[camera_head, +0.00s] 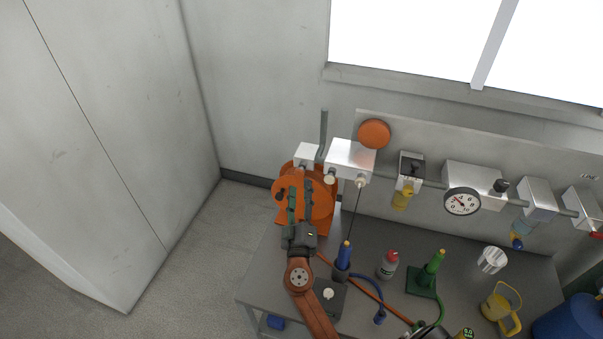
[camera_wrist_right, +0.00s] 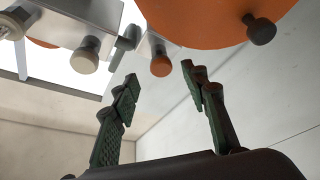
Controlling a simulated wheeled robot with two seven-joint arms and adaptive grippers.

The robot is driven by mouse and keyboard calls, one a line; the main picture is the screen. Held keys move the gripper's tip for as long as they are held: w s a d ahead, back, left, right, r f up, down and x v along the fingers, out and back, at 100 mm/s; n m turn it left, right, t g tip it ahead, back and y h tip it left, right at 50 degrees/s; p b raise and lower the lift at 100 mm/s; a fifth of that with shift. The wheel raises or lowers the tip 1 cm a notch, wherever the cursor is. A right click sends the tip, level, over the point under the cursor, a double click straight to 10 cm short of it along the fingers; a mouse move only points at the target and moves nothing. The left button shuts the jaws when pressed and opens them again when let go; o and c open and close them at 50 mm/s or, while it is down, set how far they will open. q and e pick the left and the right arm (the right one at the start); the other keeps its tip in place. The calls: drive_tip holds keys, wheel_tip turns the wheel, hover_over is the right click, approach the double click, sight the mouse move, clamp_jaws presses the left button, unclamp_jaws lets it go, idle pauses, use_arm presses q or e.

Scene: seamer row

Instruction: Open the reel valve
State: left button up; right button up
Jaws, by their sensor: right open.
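The orange hose reel (camera_head: 318,205) is mounted by the wall at the table's back left. Its orange disc (camera_wrist_right: 210,18) fills the top of the right wrist view, with a dark knob (camera_wrist_right: 261,29) on it. Above the reel is a small white box (camera_head: 306,155) with a grey upright bar (camera_head: 323,130) beside it, possibly the reel valve's lever. A grey bar-like part (camera_wrist_right: 126,42) shows in the right wrist view. My right gripper (camera_head: 300,187) is open and empty, in front of the reel, its fingers (camera_wrist_right: 160,72) pointing toward the boxes. My left gripper is not in view.
A larger white box (camera_head: 351,158) with knobs, a yellow-bowled filter (camera_head: 403,197) and a gauge (camera_head: 462,201) line the wall.

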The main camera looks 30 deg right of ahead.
sight(300, 176)
drive_tip(key=p+x, duration=0.1)
drive_tip(key=x, duration=0.5)
drive_tip(key=shift+w+d+p, duration=0.1)
drive_tip(key=shift+w+p, duration=0.1)
drive_tip(key=shift+p, duration=0.1)
drive_tip(key=shift+c, duration=0.7)
clamp_jaws()
